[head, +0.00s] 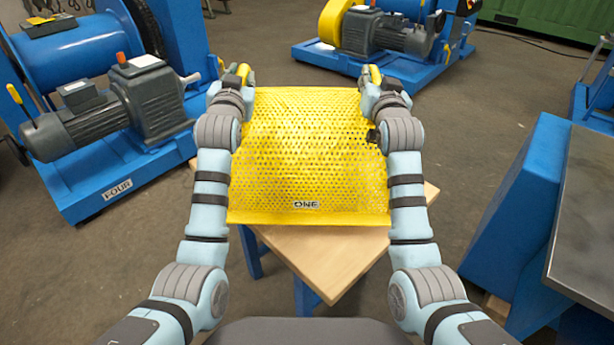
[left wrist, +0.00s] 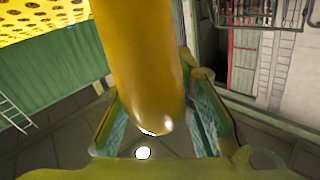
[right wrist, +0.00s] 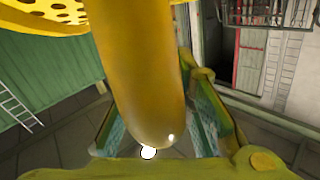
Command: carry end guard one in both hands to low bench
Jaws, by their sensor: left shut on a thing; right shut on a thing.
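End guard one (head: 308,150) is a yellow perforated panel with a label reading ONE near its front edge. It is held between my two arms, above a low wooden-topped bench (head: 325,262) with blue legs. My left gripper (head: 243,76) is at the guard's far left corner and my right gripper (head: 372,76) at its far right corner. In the left wrist view a yellow rounded bar of the guard (left wrist: 140,65) lies between the fingers. The right wrist view shows a similar bar (right wrist: 140,75) between the fingers. The guard hides much of the bench top; I cannot tell whether they touch.
A blue machine marked FOUR with a grey motor (head: 150,95) stands close on the left. Another blue-based machine with a yellow cover (head: 335,20) is behind. A dark-topped blue bench (head: 590,215) stands on the right. Open floor (head: 475,120) lies beyond my right arm.

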